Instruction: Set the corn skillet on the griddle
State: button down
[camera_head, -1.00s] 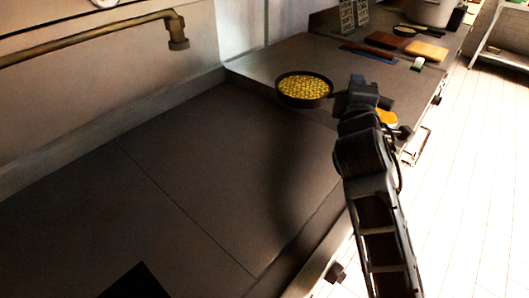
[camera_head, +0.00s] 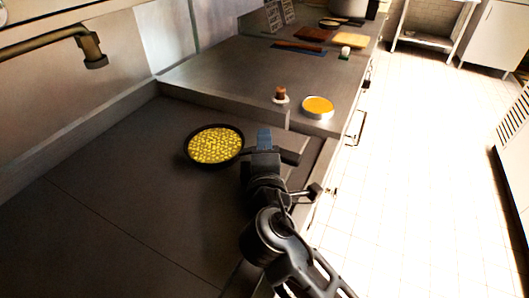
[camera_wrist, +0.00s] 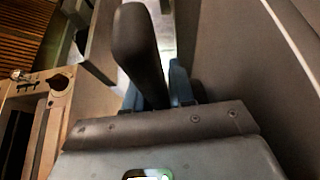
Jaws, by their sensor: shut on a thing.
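The corn skillet (camera_head: 214,145), a black round pan full of yellow corn, is over the far part of the dark flat griddle (camera_head: 120,200) in the head view. It looks level. I cannot tell whether its base touches the surface. My gripper (camera_head: 264,147) is shut on the skillet's handle (camera_head: 290,156), to the right of the pan. In the wrist view, the dark handle (camera_wrist: 139,50) stands between the blue fingertips (camera_wrist: 158,90); the pan itself is not visible there.
Beyond the griddle is a raised steel counter with a brown-topped shaker (camera_head: 280,95) and a bowl of orange food (camera_head: 317,106). Cutting boards (camera_head: 313,34) lie farther back. A brass tap (camera_head: 92,50) hangs at left. The near griddle is clear.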

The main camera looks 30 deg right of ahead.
jog(key=shift+f, duration=1.15)
jog(key=shift+f, duration=0.15)
jog(key=c, duration=1)
grip_release()
jog(key=shift+o, duration=0.2)
jog(key=b+v, duration=0.2)
jog(key=v, duration=1)
jog(key=shift+b, duration=0.35)
